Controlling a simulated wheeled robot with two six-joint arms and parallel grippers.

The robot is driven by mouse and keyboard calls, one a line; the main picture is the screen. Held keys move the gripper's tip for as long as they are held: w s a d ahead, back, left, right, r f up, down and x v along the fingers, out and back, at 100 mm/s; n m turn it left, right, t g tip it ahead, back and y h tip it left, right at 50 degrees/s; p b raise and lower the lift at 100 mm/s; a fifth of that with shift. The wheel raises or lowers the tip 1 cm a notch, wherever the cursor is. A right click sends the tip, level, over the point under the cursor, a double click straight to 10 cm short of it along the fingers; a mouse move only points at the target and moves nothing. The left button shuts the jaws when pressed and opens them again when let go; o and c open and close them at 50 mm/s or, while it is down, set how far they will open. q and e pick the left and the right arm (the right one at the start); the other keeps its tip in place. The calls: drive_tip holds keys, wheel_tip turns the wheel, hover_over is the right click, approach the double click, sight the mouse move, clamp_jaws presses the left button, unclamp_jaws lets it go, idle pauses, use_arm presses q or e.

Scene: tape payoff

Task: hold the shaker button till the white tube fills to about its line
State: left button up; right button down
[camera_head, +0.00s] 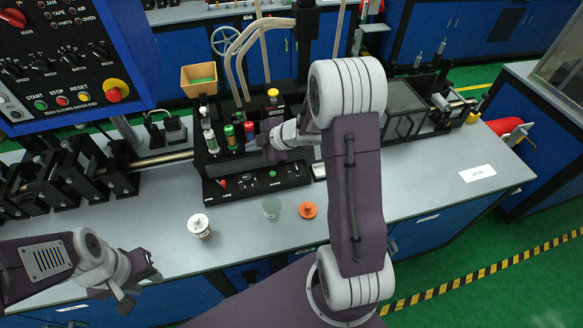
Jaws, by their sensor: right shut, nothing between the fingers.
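A white tube (211,141) stands at the left of a row in the black machine, beside a green tube (230,137) and a red tube (249,131). Its fill level and line are too small to make out. A black control panel (258,182) with a red, a green and several dark controls lies in front of the row; I cannot tell which is the shaker button. My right gripper (266,142) is shut and empty, just right of the red tube and above the panel's back; contact is unclear. My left gripper (141,290) is open and empty at the table's front edge.
A white lidded jar (199,226), a translucent cup (271,208) and an orange lid (308,210) stand on the grey table (430,200). A tan hopper (199,80) is behind the tubes. A large control box (65,60) overhangs the left. The table's right part is mostly clear.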

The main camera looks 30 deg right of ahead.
drive_tip(key=m, duration=0.2)
hover_over(275, 175)
wheel_tip(275, 175, down, 3)
drive_tip(key=shift+r+h+p, duration=0.2)
drive_tip(key=shift+h+p, duration=0.25)
drive_tip(key=shift+h, duration=0.05)
drive_tip(key=shift+d+f, duration=0.1)
wheel_tip(275, 175, down, 8)
drive_tip(key=b, duration=0.7)
drive_tip(key=shift+r+b, duration=0.25)
drive_tip(key=shift+b, duration=0.15)
drive_tip(key=shift+f+b, duration=0.35)
drive_tip(key=shift+f, duration=0.2)
drive_tip(key=shift+f, duration=0.1)
drive_tip(key=shift+f, duration=0.35)
